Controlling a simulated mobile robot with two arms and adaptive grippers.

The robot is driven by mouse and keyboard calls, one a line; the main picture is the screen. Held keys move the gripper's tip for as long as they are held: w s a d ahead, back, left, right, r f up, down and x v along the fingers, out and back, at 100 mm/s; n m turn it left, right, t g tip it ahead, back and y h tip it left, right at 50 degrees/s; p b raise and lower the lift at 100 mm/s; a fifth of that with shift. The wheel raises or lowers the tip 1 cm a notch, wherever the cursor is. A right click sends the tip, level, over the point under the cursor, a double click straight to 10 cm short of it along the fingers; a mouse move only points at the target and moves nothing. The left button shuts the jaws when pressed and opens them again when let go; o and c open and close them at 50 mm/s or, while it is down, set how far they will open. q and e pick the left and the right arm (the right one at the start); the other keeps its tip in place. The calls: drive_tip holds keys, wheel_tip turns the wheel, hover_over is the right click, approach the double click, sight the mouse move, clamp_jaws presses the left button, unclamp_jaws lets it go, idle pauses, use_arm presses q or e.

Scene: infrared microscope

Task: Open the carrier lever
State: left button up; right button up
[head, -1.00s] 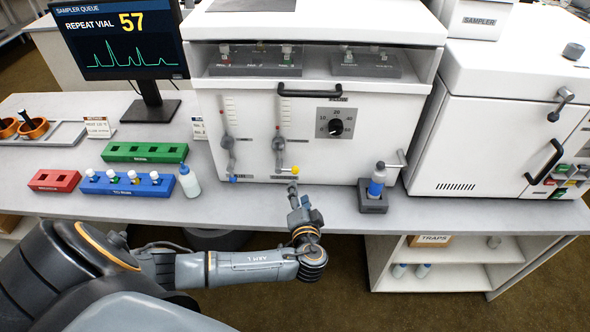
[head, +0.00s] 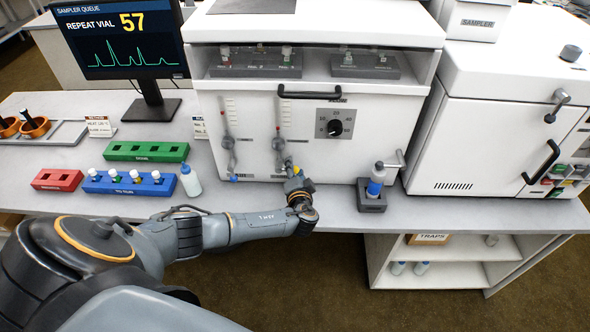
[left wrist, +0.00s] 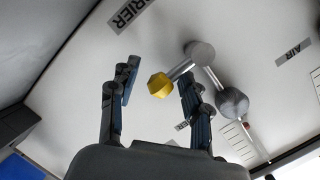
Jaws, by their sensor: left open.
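The carrier lever shows in the left wrist view as a short metal rod from a grey hub (left wrist: 200,54), ending in a yellow faceted knob (left wrist: 160,86). A CARRIER label (left wrist: 126,12) is on the white panel near it. My left gripper (left wrist: 158,72) is open, with one finger on each side of the yellow knob. The knob appears between the fingers, nearer the right one; I cannot tell whether they touch. In the head view my left gripper (head: 291,172) is at the lower front of the white instrument (head: 380,120) and mostly hides the knob. My right gripper is not in view.
Left of the lever hangs a similar lever with a blue knob (head: 233,178). A round dial (head: 334,128) and a black handle (head: 310,93) are on the panel. A squeeze bottle (head: 190,181) and vial racks (head: 130,183) are on the left.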

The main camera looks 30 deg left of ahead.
use_arm(q)
drive_tip(key=shift+c, duration=0.2)
clamp_jaws()
